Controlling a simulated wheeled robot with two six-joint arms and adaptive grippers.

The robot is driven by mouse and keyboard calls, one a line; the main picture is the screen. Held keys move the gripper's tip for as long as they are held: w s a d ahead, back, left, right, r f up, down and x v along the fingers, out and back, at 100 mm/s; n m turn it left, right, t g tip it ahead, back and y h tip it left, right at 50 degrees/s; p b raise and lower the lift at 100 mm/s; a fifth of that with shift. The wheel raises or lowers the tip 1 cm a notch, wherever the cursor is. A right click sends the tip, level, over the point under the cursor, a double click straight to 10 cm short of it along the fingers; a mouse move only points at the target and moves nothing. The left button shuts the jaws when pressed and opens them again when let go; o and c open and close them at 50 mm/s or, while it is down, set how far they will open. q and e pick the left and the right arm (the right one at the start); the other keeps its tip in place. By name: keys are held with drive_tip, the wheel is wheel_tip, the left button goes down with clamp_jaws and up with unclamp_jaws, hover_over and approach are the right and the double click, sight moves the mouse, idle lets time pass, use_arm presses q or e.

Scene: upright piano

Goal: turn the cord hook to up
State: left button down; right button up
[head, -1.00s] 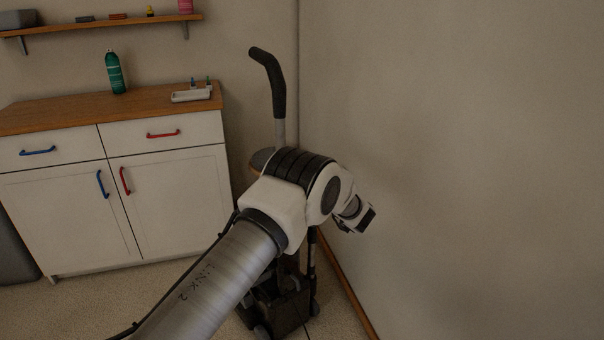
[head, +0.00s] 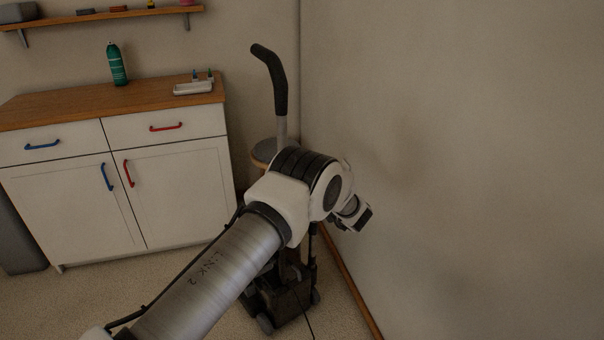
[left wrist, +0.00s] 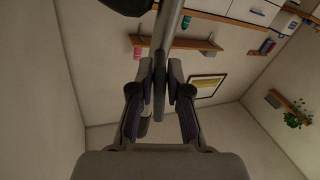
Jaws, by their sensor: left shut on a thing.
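An upright vacuum cleaner stands in the corner, with its black handle grip (head: 271,75) and grey pole (head: 281,128) above my left arm and its dark base (head: 285,303) below. My arm covers its middle in the head view, and the fingertips are hidden there. In the left wrist view the pole (left wrist: 168,28) runs up from between the fingers. My left gripper (left wrist: 160,85) is shut on a narrow dark piece just by the pole, which looks like the cord hook (left wrist: 159,72). Which way the hook points is hard to tell. My right gripper is not in view.
A bare wall (head: 460,150) is close on the right of the arm. A white cabinet (head: 80,210) with a wooden top stands at the left, bearing a green bottle (head: 117,64) and a small tray (head: 192,88). A round stool seat (head: 263,151) is behind the pole.

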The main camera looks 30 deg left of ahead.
use_arm(q)
drive_tip(key=shift+m, duration=1.1)
drive_tip(key=shift+s, duration=0.1)
drive_tip(key=c, duration=1.1)
unclamp_jaws()
drive_tip(key=shift+c, duration=0.2)
drive_tip(key=v, duration=1.2)
